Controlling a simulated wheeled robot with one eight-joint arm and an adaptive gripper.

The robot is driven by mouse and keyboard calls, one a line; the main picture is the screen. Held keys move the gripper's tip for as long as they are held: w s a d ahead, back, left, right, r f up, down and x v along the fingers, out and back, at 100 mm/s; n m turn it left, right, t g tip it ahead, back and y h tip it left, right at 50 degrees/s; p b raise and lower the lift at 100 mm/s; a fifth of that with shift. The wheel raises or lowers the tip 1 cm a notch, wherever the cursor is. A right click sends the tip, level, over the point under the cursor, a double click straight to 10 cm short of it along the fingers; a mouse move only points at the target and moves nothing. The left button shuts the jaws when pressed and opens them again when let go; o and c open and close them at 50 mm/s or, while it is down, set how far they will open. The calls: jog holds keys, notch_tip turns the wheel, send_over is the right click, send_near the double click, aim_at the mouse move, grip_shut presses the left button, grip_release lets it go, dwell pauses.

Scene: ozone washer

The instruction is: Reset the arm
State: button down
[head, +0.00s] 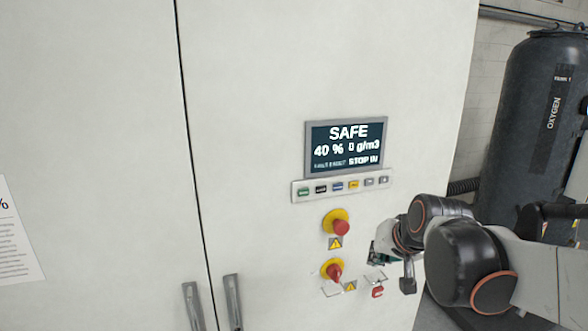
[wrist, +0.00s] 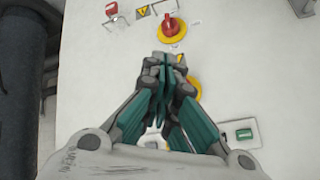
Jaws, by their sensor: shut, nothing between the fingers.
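My gripper (head: 382,256) is at the right of the control panel in the head view, with my arm reaching in from the right edge. In the wrist view its teal-padded fingers (wrist: 172,62) are closed together with nothing between them. They point toward the white cabinet front and overlap the yellow-based upper red button (head: 341,227). A lower red knob (head: 334,272) on a yellow base also shows clear of the fingertips in the wrist view (wrist: 170,27). I cannot tell the exact gap between fingertips and panel.
The white cabinet (head: 90,100) fills most of the head view, with two door handles (head: 232,300) low down. A screen (head: 347,146) reading SAFE sits above a row of buttons (head: 341,187). A dark oxygen tank (head: 520,130) stands at the right, behind my arm.

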jog(key=s+f+n+b, duration=0.1)
jog(key=s+f+b, duration=0.9)
jog(key=f, duration=0.2)
jog(key=s+f+n+g+h+b, duration=0.1)
jog(key=s+f+n+b, duration=0.1)
jog(key=s+f+b, duration=0.7)
notch_tip(320, 180, down, 4)
jog(key=shift+s+d+f+b, duration=0.1)
jog(key=shift+s+d+b, duration=0.3)
jog(key=shift+s, duration=0.45)
